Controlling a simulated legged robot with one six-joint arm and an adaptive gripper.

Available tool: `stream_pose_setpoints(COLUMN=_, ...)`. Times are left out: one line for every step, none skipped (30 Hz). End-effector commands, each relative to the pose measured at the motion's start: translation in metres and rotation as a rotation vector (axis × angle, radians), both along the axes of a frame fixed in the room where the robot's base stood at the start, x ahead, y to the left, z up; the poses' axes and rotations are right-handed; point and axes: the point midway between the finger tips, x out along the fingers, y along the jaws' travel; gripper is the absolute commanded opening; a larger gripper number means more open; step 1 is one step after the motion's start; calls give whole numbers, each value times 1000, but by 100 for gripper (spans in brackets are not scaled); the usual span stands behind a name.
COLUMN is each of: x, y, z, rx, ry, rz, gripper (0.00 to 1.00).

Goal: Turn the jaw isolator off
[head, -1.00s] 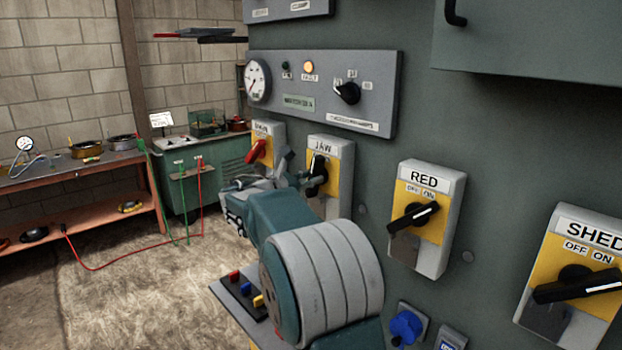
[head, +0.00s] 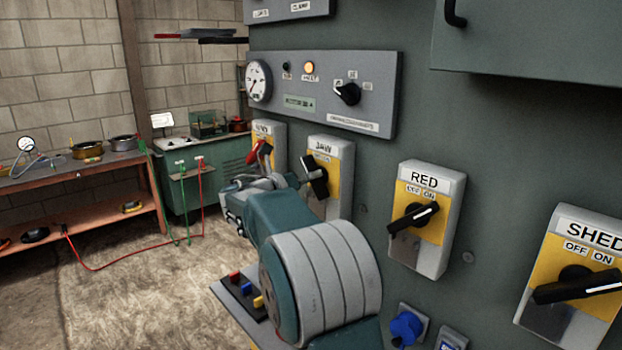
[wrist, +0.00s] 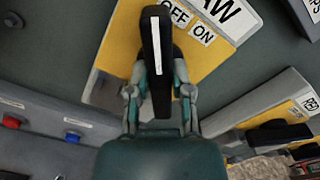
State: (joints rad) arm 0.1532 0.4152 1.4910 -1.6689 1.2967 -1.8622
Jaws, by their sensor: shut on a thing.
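The jaw isolator (head: 336,188) is a grey box with a yellow plate, in the middle of the head view. Its black handle (head: 315,177) leans to the upper left, toward the OFF side of the label. In the wrist view the handle (wrist: 156,45) stands upright in the picture, its white stripe facing me, left of the OFF and ON labels (wrist: 190,25). My gripper (wrist: 160,75) is shut on this handle, one finger on each side. In the head view my arm hides part of the fingers and the box's lower left.
The isolator with the red handle (head: 257,154) is just left, close to my wrist. The RED isolator (head: 428,218) and SHED isolator (head: 577,275) are to the right. A gauge panel (head: 322,92) is above. A button box (head: 240,295) lies below my arm.

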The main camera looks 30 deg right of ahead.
Motion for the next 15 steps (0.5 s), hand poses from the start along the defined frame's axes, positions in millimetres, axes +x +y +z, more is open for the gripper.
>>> stream_pose_setpoints(x=3, y=1, z=2, rx=-7, ry=23, rz=9, gripper=0)
stream_pose_setpoints(x=3, y=1, z=2, rx=-10, ry=40, rz=9, gripper=0)
stream_pose_setpoints(x=3, y=1, z=2, rx=-12, ry=59, rz=9, gripper=0)
stream_pose_setpoints(x=3, y=2, z=2, rx=-14, ry=73, rz=9, gripper=0)
stream_pose_setpoints(x=3, y=2, z=2, rx=-16, ry=84, rz=9, gripper=0)
stream_pose_setpoints(x=3, y=2, z=2, rx=-19, ry=99, rz=10, gripper=0)
stream_pose_setpoints(x=3, y=2, z=2, rx=-19, ry=108, rz=11, gripper=0)
stream_pose_setpoints(x=3, y=2, z=2, rx=-20, ry=117, rz=10, gripper=0)
stream_pose_setpoints(x=3, y=2, z=1, rx=-21, ry=127, rz=10, gripper=0)
stream_pose_setpoints(x=3, y=2, z=1, rx=-22, ry=133, rz=10, gripper=0)
stream_pose_setpoints(x=3, y=2, z=1, rx=-23, ry=139, rz=10, gripper=0)
stream_pose_setpoints(x=3, y=2, z=1, rx=-24, ry=145, rz=10, gripper=0)
stream_pose_setpoints(x=3, y=2, z=1, rx=-24, ry=149, rz=10, gripper=0)
stream_pose_setpoints(x=3, y=2, z=1, rx=-25, ry=152, rz=10, gripper=0)
stream_pose_setpoints(x=3, y=2, z=1, rx=-25, ry=155, rz=10, gripper=0)
